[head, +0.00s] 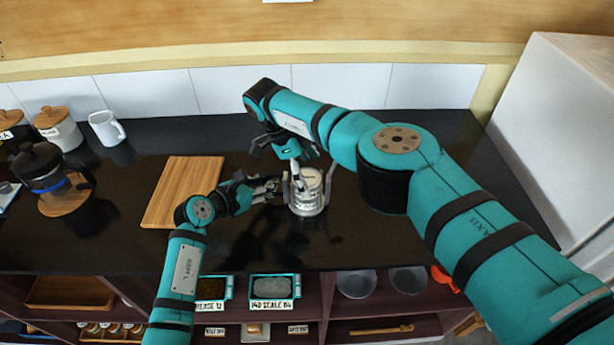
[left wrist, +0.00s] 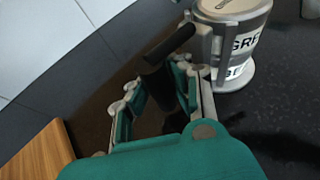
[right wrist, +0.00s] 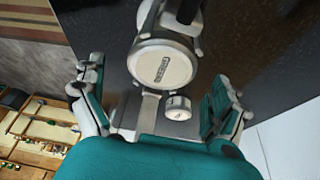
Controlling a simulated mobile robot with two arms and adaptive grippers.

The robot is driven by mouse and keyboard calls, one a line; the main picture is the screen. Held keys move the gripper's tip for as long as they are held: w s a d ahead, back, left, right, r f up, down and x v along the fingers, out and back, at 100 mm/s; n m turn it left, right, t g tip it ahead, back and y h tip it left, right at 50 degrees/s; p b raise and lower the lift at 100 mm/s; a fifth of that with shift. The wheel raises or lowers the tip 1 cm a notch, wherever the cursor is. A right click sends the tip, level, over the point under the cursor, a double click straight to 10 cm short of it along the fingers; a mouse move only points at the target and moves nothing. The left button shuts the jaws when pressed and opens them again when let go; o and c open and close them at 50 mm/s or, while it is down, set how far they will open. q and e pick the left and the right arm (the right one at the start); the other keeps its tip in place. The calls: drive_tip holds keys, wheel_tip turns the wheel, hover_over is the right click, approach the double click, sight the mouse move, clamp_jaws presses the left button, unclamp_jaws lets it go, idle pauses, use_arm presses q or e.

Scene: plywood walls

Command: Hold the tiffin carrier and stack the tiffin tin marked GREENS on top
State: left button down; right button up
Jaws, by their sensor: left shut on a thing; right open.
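The tiffin carrier (head: 306,208) stands upright on the dark counter, a pale metal stack with a side frame and a black handle (left wrist: 170,45). Its upper tin, with a label starting GRE (left wrist: 245,42), sits at the top of the stack; a second label shows below it, partly hidden. The tin's round lid (right wrist: 164,66) has a small label. My left gripper (head: 268,188) is shut on the carrier's handle at its left side; its fingers also show in the left wrist view (left wrist: 160,90). My right gripper (head: 288,160) is open above the stack, its fingers apart on either side in the right wrist view (right wrist: 155,85).
A wooden board (head: 182,190) lies left of the carrier. A coffee press (head: 42,168), a white mug (head: 106,128) and lidded canisters (head: 57,128) stand farther left. Shelves with trays (head: 275,287) and bowls (head: 357,283) are below the counter. The counter behind the carrier is clear.

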drive_tip(key=shift+r, duration=3.85)
use_arm(q)
drive_tip(key=c, duration=1.2)
unclamp_jaws()
drive_tip(key=shift+o, duration=0.2)
drive_tip(key=v, duration=1.2)
